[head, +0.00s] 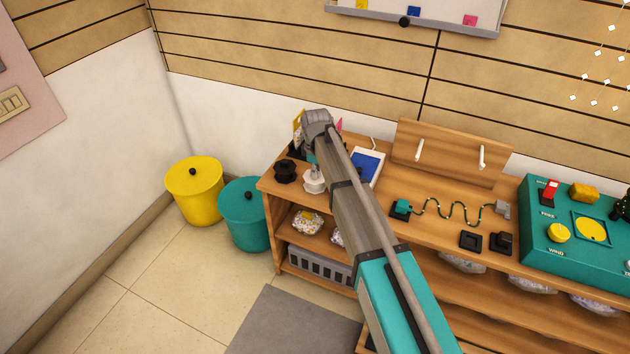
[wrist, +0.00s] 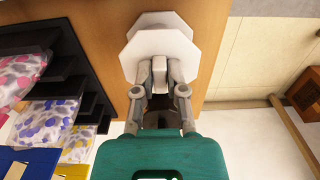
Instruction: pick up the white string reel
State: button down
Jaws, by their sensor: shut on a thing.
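The white string reel (head: 314,181) stands on the left end of the wooden shelf top, partly hidden by my arm. In the wrist view the white reel (wrist: 160,42) shows as two octagonal flanges with a narrow middle. My gripper (wrist: 160,78) is shut on the white reel, with one finger on each side of its near part. In the head view my arm hides the fingers. I cannot tell whether the reel is lifted off the wood.
A black reel (head: 285,171) stands just left of the white one. A black stepped rack (wrist: 75,75) with patterned packets is close by. A yellow bin (head: 195,195) and a teal bin (head: 245,220) stand on the floor at left. A teal control box (head: 560,262) is at right.

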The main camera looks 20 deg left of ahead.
dwell(0.4)
notch_tip(320, 180, up, 3)
jog(key=p, duration=0.2)
jog(key=shift+f+p, duration=0.15)
jog(key=shift+p, duration=0.25)
jog(key=s+d+r+p, duration=0.7)
jog(key=s+r+p, duration=0.3)
jog(key=s, duration=0.2)
jog(key=shift+s+a+r, duration=0.1)
jog(key=shift+s+a, duration=0.05)
dwell(0.8)
